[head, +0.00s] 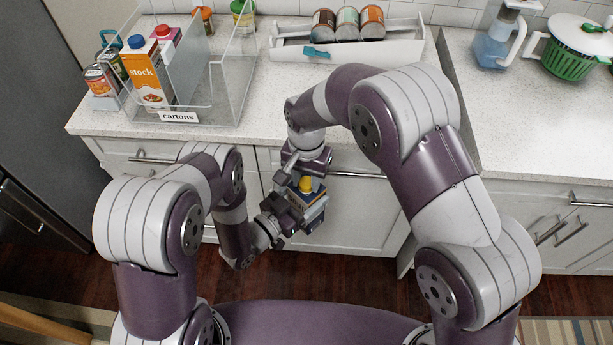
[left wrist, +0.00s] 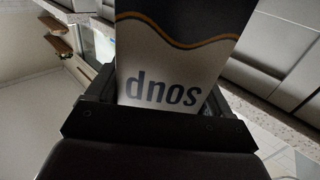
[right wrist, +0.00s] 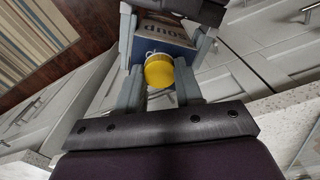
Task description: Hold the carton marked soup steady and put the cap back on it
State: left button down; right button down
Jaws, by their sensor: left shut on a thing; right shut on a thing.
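The soup carton shows its upside-down "soup" lettering in the left wrist view (left wrist: 165,88) and in the right wrist view (right wrist: 163,33). My left gripper (head: 291,207) is shut on its sides and holds it in the air in front of the counter. The yellow cap (head: 305,184) is between the fingers of my right gripper (right wrist: 159,80), which is shut on it. The cap (right wrist: 159,70) is close over the carton's top. A thin pale ring edge shows just past it. I cannot tell whether the cap touches or sits on the spout.
A clear bin labelled cartons (head: 180,117) holds an orange stock carton (head: 146,75) at the counter's left. A white tray with several cans (head: 345,50) stands at the back. Cabinet fronts (head: 345,225) lie close behind my grippers. The counter's middle is clear.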

jog(key=shift+w+m, duration=0.1)
jog(key=shift+m, duration=0.3)
jog(key=c, duration=0.7)
grip_release()
jog(key=shift+o, duration=0.2)
jog(key=shift+r, duration=0.1)
notch_tip(320, 180, up, 7)
jog(key=shift+r, duration=0.2)
